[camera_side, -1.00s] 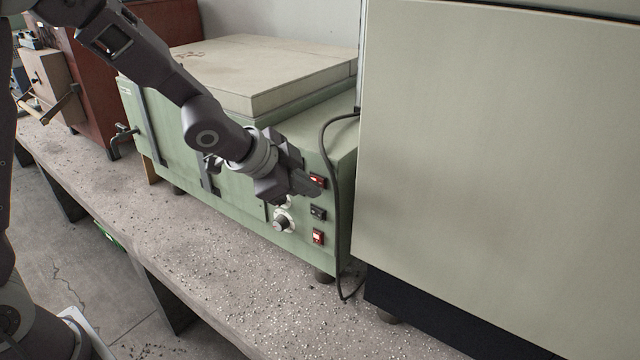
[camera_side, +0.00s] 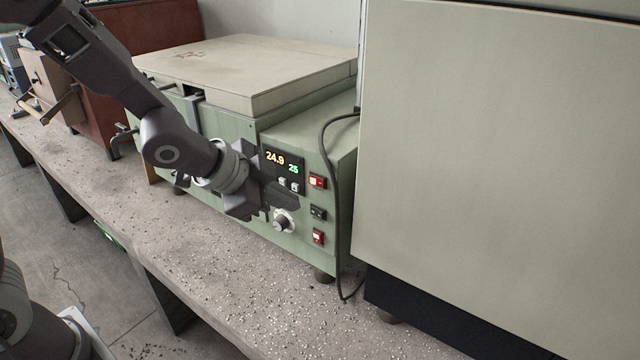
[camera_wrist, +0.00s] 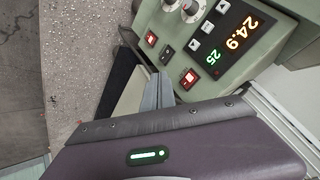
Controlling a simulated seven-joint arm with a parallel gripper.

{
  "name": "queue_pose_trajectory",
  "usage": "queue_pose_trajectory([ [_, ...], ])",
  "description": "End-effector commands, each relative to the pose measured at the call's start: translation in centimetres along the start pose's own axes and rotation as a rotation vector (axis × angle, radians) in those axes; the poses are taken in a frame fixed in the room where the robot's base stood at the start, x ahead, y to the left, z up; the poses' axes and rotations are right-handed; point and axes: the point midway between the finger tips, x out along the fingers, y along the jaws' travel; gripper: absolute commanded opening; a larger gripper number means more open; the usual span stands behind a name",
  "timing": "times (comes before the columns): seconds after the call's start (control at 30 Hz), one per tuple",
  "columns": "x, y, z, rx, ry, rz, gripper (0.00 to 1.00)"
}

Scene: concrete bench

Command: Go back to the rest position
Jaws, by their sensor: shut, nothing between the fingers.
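My gripper (camera_side: 283,201) is shut and empty. In the side view it is in front of the control panel of a green bath unit (camera_side: 225,200), left of the red switches, close to the knob (camera_side: 281,222); I cannot tell the exact gap to the panel. The panel's display (camera_side: 282,162) reads 24.9 and 25. In the wrist view the same display (camera_wrist: 231,33) shows at the upper right, with the shut fingers (camera_wrist: 158,91) below the switches.
A red switch (camera_side: 317,181), a dark switch (camera_side: 318,213) and a lower red switch (camera_side: 318,237) sit on the panel. A black cable (camera_side: 333,200) hangs right of them. A large pale cabinet (camera_side: 500,170) stands at the right. The front bench top (camera_side: 250,300) is clear.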

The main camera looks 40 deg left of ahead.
Motion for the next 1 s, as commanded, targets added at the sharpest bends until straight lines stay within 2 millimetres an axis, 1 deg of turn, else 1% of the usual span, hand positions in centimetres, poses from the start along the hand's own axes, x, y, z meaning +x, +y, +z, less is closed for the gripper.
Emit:
queue_pose_trajectory([
  [0.1,-0.6,0.4,0.4,0.000,0.000,0.000,0.00],
  [0.2,-0.7,0.5,0.5,0.000,0.000,0.000,0.00],
  [0.4,-0.7,0.5,0.5,-0.001,0.000,-0.001,0.00],
  [0.47,-1.4,0.1,0.6,-0.017,-0.008,-0.013,0.00],
  [0.53,-3.7,-1.0,1.1,-0.087,-0.045,-0.049,0.00],
  [0.57,-5.3,-1.4,1.5,-0.134,-0.069,-0.069,0.00],
  [0.6,-7.9,-1.9,2.3,-0.216,-0.106,-0.097,0.00],
  [0.67,-11.9,-1.6,3.8,-0.351,-0.160,-0.122,0.00],
  [0.7,-14.4,-0.9,4.8,-0.440,-0.193,-0.127,0.00],
  [0.77,-17.8,0.9,6.2,-0.562,-0.232,-0.121,0.00],
  [0.8,-19.6,2.3,7.0,-0.630,-0.253,-0.109,0.00],
  [0.9,-22.8,5.5,8.3,-0.753,-0.290,-0.072,0.00],
  [1.0,-24.3,7.4,9.0,-0.809,-0.311,-0.045,0.00],
])
